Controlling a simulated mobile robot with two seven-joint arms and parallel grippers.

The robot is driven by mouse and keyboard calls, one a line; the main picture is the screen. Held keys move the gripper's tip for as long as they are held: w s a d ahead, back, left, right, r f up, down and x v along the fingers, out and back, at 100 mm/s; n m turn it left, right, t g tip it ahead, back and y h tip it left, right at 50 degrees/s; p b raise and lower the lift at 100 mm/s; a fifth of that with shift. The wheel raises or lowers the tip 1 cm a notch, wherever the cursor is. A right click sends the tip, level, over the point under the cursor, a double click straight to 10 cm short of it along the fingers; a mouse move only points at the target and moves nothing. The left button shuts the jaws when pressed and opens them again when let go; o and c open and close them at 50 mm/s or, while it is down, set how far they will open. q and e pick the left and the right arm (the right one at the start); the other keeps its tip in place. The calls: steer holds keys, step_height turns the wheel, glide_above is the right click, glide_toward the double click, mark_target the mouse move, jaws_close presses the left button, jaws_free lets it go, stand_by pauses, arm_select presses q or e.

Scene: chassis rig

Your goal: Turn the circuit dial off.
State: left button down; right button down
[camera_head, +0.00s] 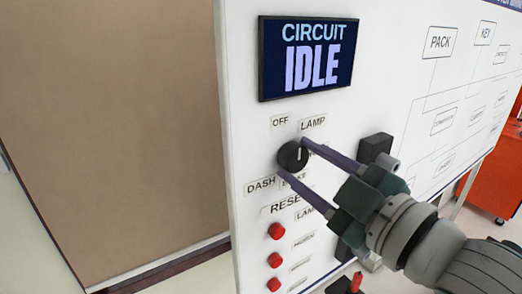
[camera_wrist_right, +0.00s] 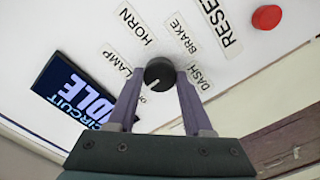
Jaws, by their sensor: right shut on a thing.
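The circuit dial (camera_head: 288,158) is a round black knob with a white pointer mark on the white panel. My right gripper (camera_head: 294,157) is shut on the dial, one finger on each side. In the right wrist view, the dial (camera_wrist_right: 159,70) sits between the purple fingertips (camera_wrist_right: 160,75). The HORN label is partly hidden by a finger in the head view. My left gripper is not in view.
A screen (camera_head: 308,57) above the dial reads CIRCUIT IDLE. Several red reset buttons (camera_head: 276,231) run down the panel below the dial. A black block (camera_head: 375,147) sticks out right of the dial. A red cabinet (camera_head: 498,175) stands at the far right.

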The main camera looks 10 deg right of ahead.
steer(key=shift+c, duration=1.5)
jaws_free()
steer(key=b+v, duration=0.3)
steer(key=v, duration=0.7)
